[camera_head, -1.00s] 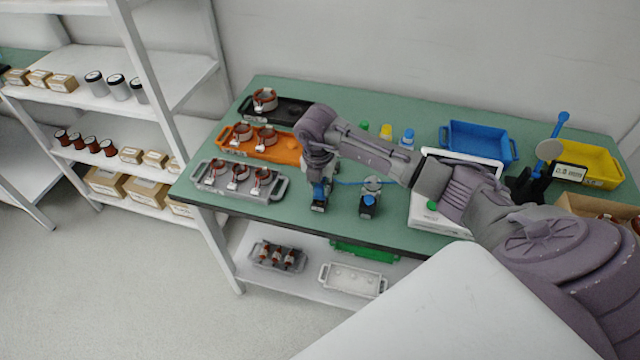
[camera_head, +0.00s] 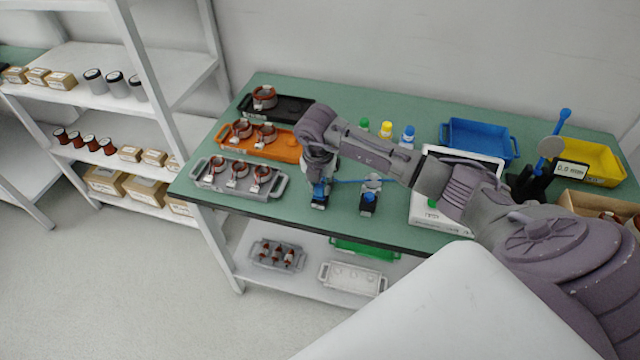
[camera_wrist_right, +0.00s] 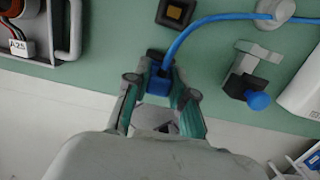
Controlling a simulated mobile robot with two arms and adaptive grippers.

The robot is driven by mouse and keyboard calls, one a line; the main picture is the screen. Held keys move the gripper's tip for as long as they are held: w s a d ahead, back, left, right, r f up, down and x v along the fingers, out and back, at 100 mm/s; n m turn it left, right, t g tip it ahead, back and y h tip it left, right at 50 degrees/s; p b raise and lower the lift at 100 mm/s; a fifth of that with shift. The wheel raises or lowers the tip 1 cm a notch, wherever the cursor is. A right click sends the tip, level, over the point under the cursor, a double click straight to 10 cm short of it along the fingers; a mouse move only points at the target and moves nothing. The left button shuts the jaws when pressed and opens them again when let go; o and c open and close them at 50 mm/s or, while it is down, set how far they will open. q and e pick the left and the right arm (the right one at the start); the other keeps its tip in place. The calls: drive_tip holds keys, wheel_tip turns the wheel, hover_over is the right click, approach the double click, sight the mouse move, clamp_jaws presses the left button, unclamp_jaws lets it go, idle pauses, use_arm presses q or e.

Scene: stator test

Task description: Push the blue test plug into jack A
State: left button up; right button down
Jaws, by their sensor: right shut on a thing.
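My right gripper (camera_wrist_right: 158,108) is shut on the blue test plug (camera_wrist_right: 157,87), with one finger on each side of it. In the head view the gripper (camera_head: 319,184) is low near the front edge of the table, with blue and a dark part at its tip. A blue cable (camera_wrist_right: 188,34) runs from the plug up to a grey round post (camera_wrist_right: 276,10). A black square block with a tan centre (camera_wrist_right: 175,11) lies beyond the plug, apart from it. No jack label is readable, so I cannot tell which is jack A. My left gripper is out of view.
A clamp with a blue knob (camera_wrist_right: 258,101) stands right of the plug; it also shows in the head view (camera_head: 368,203). A grey tray of stators (camera_head: 210,183) is to the left. A white device (camera_head: 425,218) stands to the right. The table's front edge is close.

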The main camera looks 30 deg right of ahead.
drive_tip(key=shift+f+b, duration=0.35)
drive_tip(key=shift+f, duration=0.15)
drive_tip(key=c, duration=0.9)
unclamp_jaws()
wheel_tip(320, 180, up, 12)
drive_tip(key=a, duration=0.1)
drive_tip(key=shift+s, duration=0.45)
drive_tip(key=shift+a, duration=0.1)
